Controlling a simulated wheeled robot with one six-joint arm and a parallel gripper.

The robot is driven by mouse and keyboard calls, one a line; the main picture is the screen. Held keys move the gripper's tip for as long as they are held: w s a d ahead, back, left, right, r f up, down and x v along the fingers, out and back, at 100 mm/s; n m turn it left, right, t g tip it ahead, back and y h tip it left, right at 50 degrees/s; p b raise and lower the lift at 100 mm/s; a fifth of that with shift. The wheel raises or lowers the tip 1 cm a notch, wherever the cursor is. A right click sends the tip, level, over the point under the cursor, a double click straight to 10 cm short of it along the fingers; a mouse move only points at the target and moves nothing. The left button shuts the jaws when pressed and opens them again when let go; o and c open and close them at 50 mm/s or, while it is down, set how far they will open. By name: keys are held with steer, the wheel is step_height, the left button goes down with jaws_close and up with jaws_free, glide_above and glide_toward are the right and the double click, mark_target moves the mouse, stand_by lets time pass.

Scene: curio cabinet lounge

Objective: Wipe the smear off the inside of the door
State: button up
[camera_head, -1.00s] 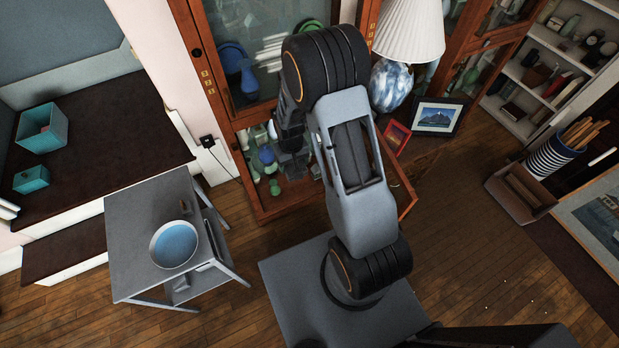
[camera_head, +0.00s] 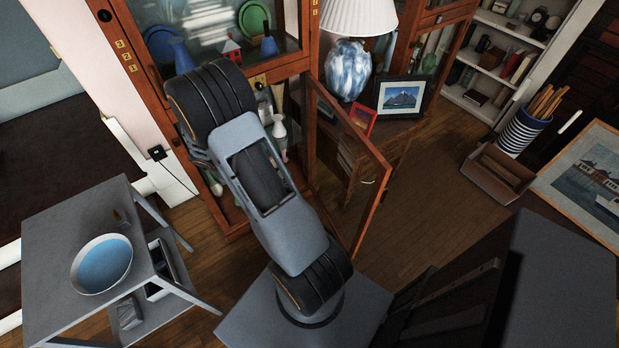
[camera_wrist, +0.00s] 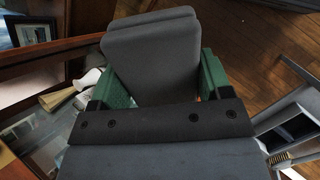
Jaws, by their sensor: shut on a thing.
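The open lower cabinet door (camera_head: 377,205), a wooden frame with a glass pane, stands out to the right of the cabinet in the head view. I cannot make out a smear on its glass. My gripper (camera_wrist: 157,82) has green fingers, shut on a grey, layered, soft-looking pad (camera_wrist: 155,55) that resembles a folded cloth. In the head view my arm hides the gripper and pad, so their distance from the door cannot be told.
The wooden cabinet (camera_head: 235,222) holds vases and dishes. A blue and white lamp (camera_head: 350,72) and framed pictures stand right of it. A grey side table (camera_head: 60,215) with a bowl (camera_head: 77,283) of blue liquid is at left. Wooden floor is open beyond the door.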

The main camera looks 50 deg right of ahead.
mark_target(352, 172)
steer(key=shift+s+d+f+n+g+h+b, duration=0.2)
steer(key=shift+s+d+f+g+h+b, duration=1.05)
steer(key=shift+d+b, duration=3.2)
steer(key=shift+s+d+f+n+g+h+b, duration=0.3)
steer(key=shift+s+d+f+h+b, duration=1.7)
steer(key=shift+d+b, duration=2.35)
steer(key=shift+s+d+f+n+g+h+b, duration=0.1)
steer(key=shift+s+d+f+g+h+b, duration=1.15)
steer(key=shift+d+b, duration=3.2)
steer(key=shift+t+h, duration=0.4)
steer(key=shift+h, duration=0.2)
steer(key=shift+x, duration=2.6)
steer(key=shift+f, duration=0.1)
steer(key=shift+s+a+b, duration=0.15)
steer(key=shift+s+a, duration=0.55)
steer(key=shift+s, duration=0.9)
steer(key=shift+s+a+b, duration=0.1)
steer(key=shift+s+a, duration=0.6)
steer(key=shift+s, duration=0.85)
steer(key=shift+s+a+b, duration=0.15)
steer(key=shift+s+a, duration=0.55)
steer(key=shift+s, duration=1.1)
